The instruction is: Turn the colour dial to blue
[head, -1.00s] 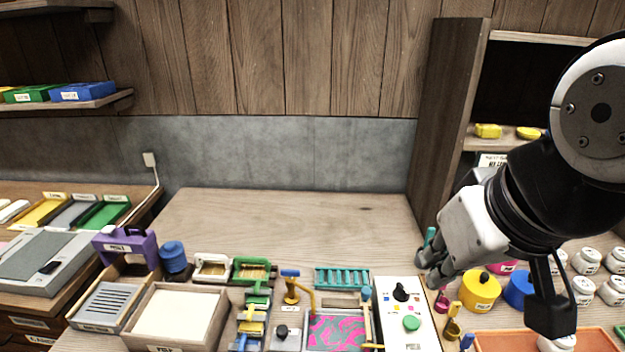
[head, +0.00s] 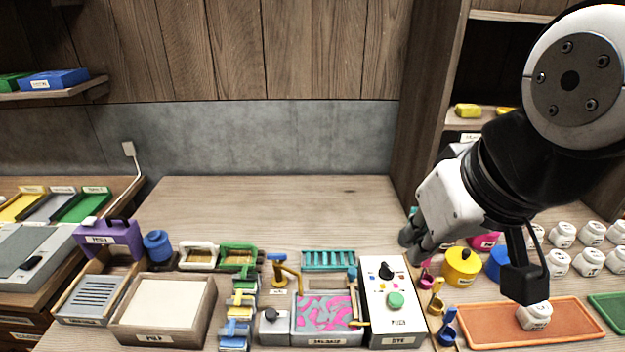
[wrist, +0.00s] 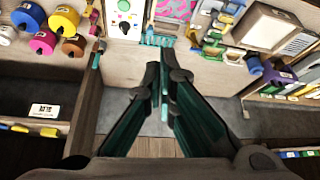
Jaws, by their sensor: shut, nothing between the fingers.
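The colour dial (head: 386,270) is a black knob near the far end of a white panel (head: 376,312) labelled DYE. Small coloured marks lie around the knob; its exact pointing direction is too small to tell. A round green button (head: 395,300) sits in front of it. My gripper (head: 408,246) is shut and empty, above and to the right of the dial, apart from it. In the wrist view my gripper (wrist: 164,62) points forward with its fingers together, and the white panel (wrist: 115,20) shows at the top, left of the fingertips.
A pink-patterned tray (head: 328,313) and a teal rack (head: 328,260) stand left of the panel. A yellow pot (head: 462,266), small scoops (head: 437,297) and an orange tray (head: 480,325) stand right. The table behind is clear (head: 280,205).

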